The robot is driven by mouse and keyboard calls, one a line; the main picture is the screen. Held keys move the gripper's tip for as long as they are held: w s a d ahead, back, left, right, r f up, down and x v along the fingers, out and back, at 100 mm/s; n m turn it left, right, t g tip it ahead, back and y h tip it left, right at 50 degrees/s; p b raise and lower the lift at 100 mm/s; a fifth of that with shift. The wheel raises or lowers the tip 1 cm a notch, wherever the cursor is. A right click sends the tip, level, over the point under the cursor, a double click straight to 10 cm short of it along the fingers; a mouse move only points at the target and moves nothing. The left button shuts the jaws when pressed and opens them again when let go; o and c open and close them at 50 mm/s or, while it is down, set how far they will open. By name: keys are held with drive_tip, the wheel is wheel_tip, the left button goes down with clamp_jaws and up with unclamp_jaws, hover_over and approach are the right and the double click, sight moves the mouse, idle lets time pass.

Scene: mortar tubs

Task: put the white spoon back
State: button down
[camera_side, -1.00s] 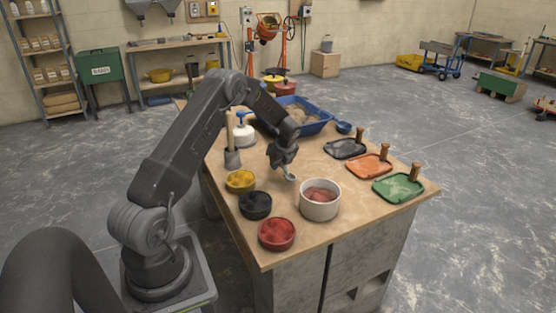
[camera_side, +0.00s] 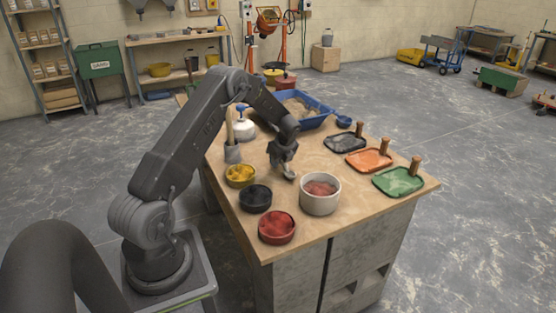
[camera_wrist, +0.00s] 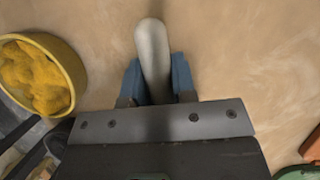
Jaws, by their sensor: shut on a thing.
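The white spoon shows in the wrist view as a pale rounded length (camera_wrist: 152,42) between the blue fingers of my gripper (camera_wrist: 154,78). My gripper is shut on it. In the side view my gripper (camera_side: 283,160) is over the middle of the table, and the pale end of the spoon (camera_side: 289,174) sticks out below it, just behind and left of the white tub with reddish contents (camera_side: 320,205). I cannot tell whether the spoon touches the tabletop. The rest of the spoon is hidden by the gripper.
Tubs of yellow (camera_side: 240,176), black (camera_side: 256,198) and red (camera_side: 277,228) stand along the table's left and front. A grey holder (camera_side: 232,155) stands behind them. Black (camera_side: 344,143), orange (camera_side: 368,160) and green (camera_side: 398,182) trowel-like tools lie right. A blue tray (camera_side: 315,120) is behind.

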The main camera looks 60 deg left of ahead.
drive_tip(key=shift+f, duration=0.15)
drive_tip(key=c, duration=0.8)
unclamp_jaws()
drive_tip(key=shift+c, duration=0.2)
drive_tip(key=s+v, duration=0.1)
drive_tip(key=v, duration=1.3)
drive_tip(key=s+d+r+n+t+h, duration=0.1)
drive_tip(key=s+d+r+n+t, duration=0.15)
drive_tip(key=d+r, duration=0.55)
drive_tip(key=s+d+r+n+t, duration=0.15)
drive_tip(key=d+r+n, duration=0.35)
drive_tip(key=d, duration=0.5)
drive_tip(key=s+d+r+n+t+h, duration=0.2)
drive_tip(key=s+d+n, duration=0.6)
drive_tip(key=s+d, duration=0.7)
drive_tip(key=s+h, duration=0.1)
drive_tip(key=s, duration=0.3)
drive_tip(key=shift+s+d+r+n+h, duration=0.15)
drive_tip(key=shift+d+r+n+h, duration=0.1)
drive_tip(key=shift+n+h, duration=0.1)
